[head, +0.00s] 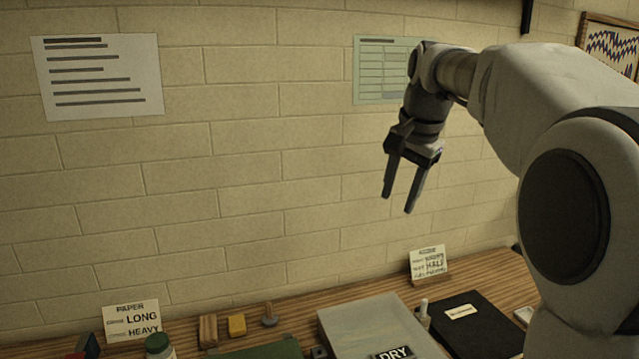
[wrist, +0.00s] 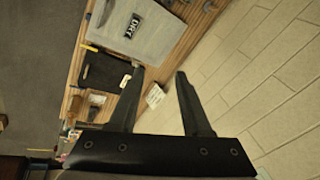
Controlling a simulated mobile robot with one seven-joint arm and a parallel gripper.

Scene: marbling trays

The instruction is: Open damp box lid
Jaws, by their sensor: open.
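A flat, pale grey box or lid (head: 365,318) with a dark label reading "DRY" lies on the wooden table, low in the head view. It also shows at the top of the wrist view (wrist: 150,42). It looks closed, though its front is cut off in the head view. I see no label reading "damp", so I cannot tell whether this is the damp box. My gripper (head: 397,204) is open and empty, high above the table in front of the wall, fingers pointing down. Its two fingers (wrist: 159,72) are spread apart in the wrist view.
A black folder-like item (head: 465,325) lies right of the grey box, with a small white bottle (head: 423,312) between them. A sign card (head: 428,263) stands behind. Wooden and yellow blocks (head: 237,325), a green-capped jar (head: 158,345) and a "PAPER" card (head: 131,322) are left.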

